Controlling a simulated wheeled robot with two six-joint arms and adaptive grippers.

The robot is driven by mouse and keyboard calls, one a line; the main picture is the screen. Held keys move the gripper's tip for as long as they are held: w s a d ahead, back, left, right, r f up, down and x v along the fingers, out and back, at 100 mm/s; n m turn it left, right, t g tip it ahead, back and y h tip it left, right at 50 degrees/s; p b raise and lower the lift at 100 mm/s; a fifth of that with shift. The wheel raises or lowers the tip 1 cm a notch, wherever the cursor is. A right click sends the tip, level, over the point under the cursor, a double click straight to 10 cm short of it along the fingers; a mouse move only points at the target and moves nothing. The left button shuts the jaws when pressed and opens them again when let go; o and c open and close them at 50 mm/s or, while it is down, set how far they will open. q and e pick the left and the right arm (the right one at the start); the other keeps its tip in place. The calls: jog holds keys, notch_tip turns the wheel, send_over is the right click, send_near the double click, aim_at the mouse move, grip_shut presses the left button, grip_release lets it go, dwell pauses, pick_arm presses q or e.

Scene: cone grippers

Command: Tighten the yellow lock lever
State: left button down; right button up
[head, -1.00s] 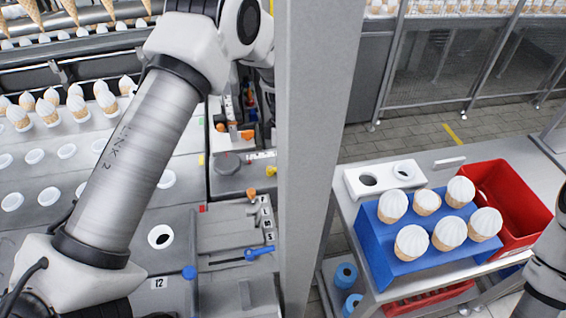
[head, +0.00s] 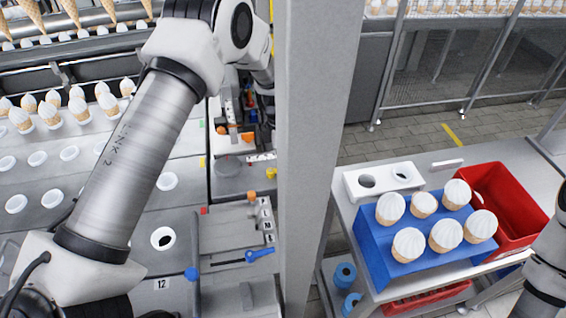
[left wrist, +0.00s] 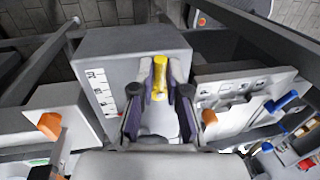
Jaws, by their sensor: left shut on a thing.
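The yellow lock lever (left wrist: 160,75) shows in the left wrist view, upright in the picture against a grey box. My left gripper (left wrist: 160,92) is around it and shut on it, one dark finger on each side. The lower part of the lever is hidden between the fingers. In the head view my left arm crosses the left half, and its gripper is hidden behind the grey post. Part of my right arm shows at the right edge of the head view, with its gripper out of view.
A grey post (head: 316,150) stands beside my left arm. A marked scale (left wrist: 104,92) and an orange knob (left wrist: 49,124) lie left of the gripper. Blue levers (left wrist: 284,99) sit to its right. A blue cone holder (head: 385,262) and red crate (head: 515,205) stand on the right table.

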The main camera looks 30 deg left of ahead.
pick_arm(q)
jog(key=c, duration=1.2)
grip_release()
jog(key=shift+s+f, duration=0.1)
jog(key=shift+s, duration=0.05)
jog(key=shift+a, duration=0.15)
jog(key=r, duration=0.4)
jog(key=w+a+r, duration=0.1)
jog(key=r, duration=0.3)
jog(key=w+r, duration=0.1)
jog(key=r, duration=0.2)
jog(key=shift+a+r, duration=0.2)
jog(key=shift+r, duration=0.2)
jog(key=shift+s, duration=0.1)
